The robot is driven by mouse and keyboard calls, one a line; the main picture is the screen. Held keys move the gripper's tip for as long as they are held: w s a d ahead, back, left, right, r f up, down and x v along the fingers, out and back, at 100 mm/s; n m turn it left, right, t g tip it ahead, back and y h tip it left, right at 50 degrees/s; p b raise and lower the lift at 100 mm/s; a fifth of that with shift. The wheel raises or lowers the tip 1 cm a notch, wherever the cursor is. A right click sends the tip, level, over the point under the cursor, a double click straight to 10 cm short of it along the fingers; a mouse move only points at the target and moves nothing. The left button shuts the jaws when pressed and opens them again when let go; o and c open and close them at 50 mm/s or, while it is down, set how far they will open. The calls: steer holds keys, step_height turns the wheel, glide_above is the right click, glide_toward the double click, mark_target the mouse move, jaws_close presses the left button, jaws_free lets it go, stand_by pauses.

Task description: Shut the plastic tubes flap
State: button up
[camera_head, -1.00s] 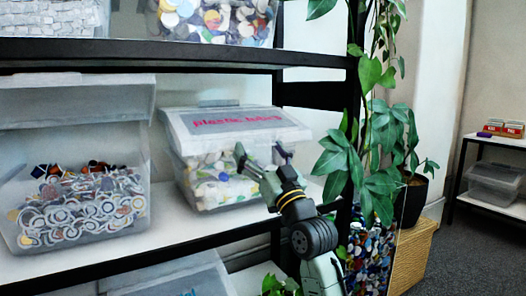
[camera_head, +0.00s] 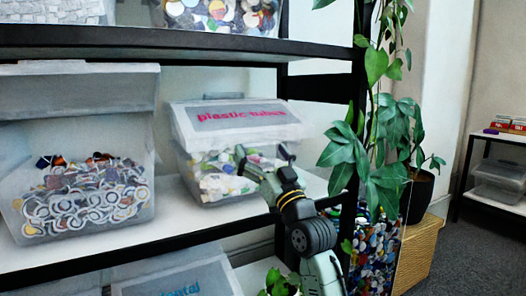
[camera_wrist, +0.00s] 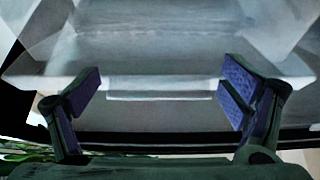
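The plastic tubes flap (camera_head: 240,130) is a translucent lid with a pink "plastic tubes" label. It slopes down over the upper front of a clear bin (camera_head: 212,200) on the middle shelf; below its lower edge, white and coloured pieces show. My gripper (camera_head: 264,160) is in front of the bin's right part, below the flap's lower edge. In the wrist view my gripper (camera_wrist: 162,86) has its two fingers wide apart with nothing clasped between them. A pale translucent panel with a straight lip (camera_wrist: 160,84) lies ahead of the fingers. I cannot tell whether they touch it.
Another clear bin (camera_head: 140,205) with ring-shaped pieces stands to the left on the same shelf. The upper shelf edge (camera_head: 150,46) runs above the bins. A leafy plant (camera_head: 375,160) hangs beside the black shelf post on the right.

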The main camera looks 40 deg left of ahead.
steer(key=shift+o, duration=0.5)
steer(key=shift+d+r, duration=0.15)
steer(key=shift+r, duration=0.05)
steer(key=shift+s+d, duration=0.1)
steer(key=v, duration=1.1)
steer(key=shift+d+f, duration=0.3)
steer(key=shift+s, duration=0.1)
